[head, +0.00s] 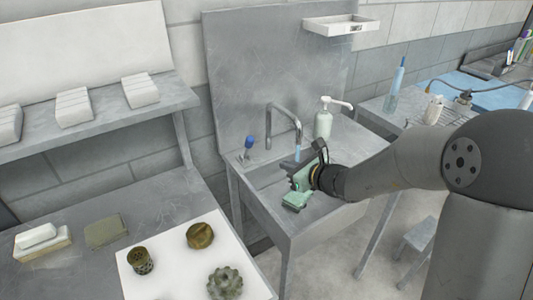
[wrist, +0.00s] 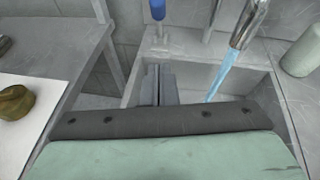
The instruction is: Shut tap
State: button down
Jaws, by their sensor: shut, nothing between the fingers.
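The tap's bent metal spout (head: 284,112) stands at the back of the grey sink (head: 262,205). A blue stream of water (head: 297,153) runs from it, and the stream (wrist: 218,78) also shows in the wrist view. The tap's blue-topped lever (head: 249,143) stands upright to the left of the spout; its blue handle (wrist: 157,9) is at the top of the wrist view. My gripper (head: 293,184) is over the sink, apart from the lever, with its fingers (wrist: 159,72) shut and empty, pointing toward the lever's side. The pale green hand hides part of the basin.
A soap pump bottle (head: 323,122) stands right of the spout. A wall shelf (head: 342,25) hangs above. On the left, a table has a white mat (head: 165,270) with several dark metal parts. The space between my gripper and the lever looks clear.

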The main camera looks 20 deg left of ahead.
jog(key=p, duration=0.2)
send_near(247, 148)
notch_tip(247, 148, down, 3)
jog(key=w, duration=0.1)
jog(key=shift+w+a+r+p, duration=0.25)
jog(key=shift+w+a+p, duration=0.15)
jog(key=shift+w+a, duration=0.35)
jog(key=shift+w+a+r+p, duration=0.2)
jog(key=shift+w+a+p, duration=0.15)
jog(key=shift+w+a, duration=0.35)
jog(key=shift+s+a, duration=0.15)
jog(key=shift+r, duration=0.1)
